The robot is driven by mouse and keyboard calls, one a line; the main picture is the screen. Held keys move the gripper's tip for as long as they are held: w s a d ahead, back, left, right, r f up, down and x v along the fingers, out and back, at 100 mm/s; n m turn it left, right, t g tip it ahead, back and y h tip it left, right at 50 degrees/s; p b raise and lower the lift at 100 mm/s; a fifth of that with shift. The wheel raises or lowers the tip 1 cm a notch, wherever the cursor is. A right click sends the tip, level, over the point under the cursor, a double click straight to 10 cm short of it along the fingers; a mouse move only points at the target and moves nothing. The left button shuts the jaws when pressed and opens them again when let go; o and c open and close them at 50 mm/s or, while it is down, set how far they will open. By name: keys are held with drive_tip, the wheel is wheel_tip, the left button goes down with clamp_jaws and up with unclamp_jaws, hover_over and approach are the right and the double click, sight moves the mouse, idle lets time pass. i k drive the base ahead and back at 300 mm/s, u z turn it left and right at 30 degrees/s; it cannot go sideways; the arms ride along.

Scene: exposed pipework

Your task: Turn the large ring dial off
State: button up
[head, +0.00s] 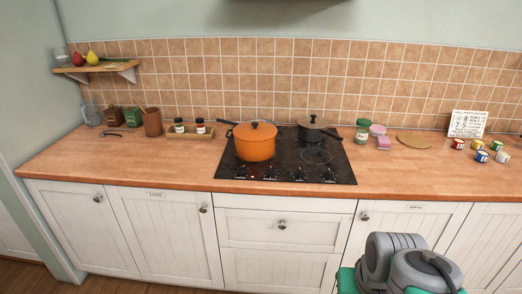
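The black cooktop (290,165) is set into the wooden counter. Several small dark dials (268,175) stand in a row along its front edge, with pale marks around them. They are too small to read, so I cannot tell which is the large ring dial or how any is turned. An orange pot (254,141) with a lid stands on the left rings, just behind the left dials. A dark lidded pan (313,130) stands at the back right. A ring outline (316,156) shows bare at the front right. My gripper is not in view; only part of my arm shows at bottom right.
Left of the cooktop are a wooden tray (190,132) with jars and a brown canister (152,122). Right are a green-lidded jar (362,131), a round board (414,141) and several coloured mugs (481,156). White cabinets (283,230) with knobs front the counter.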

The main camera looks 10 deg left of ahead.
sight(240, 171)
drive_tip(key=u, duration=0.2)
drive_tip(key=i, duration=1.05)
drive_tip(key=u, duration=1.1)
drive_tip(key=i, duration=0.7)
drive_tip(key=u, duration=0.4)
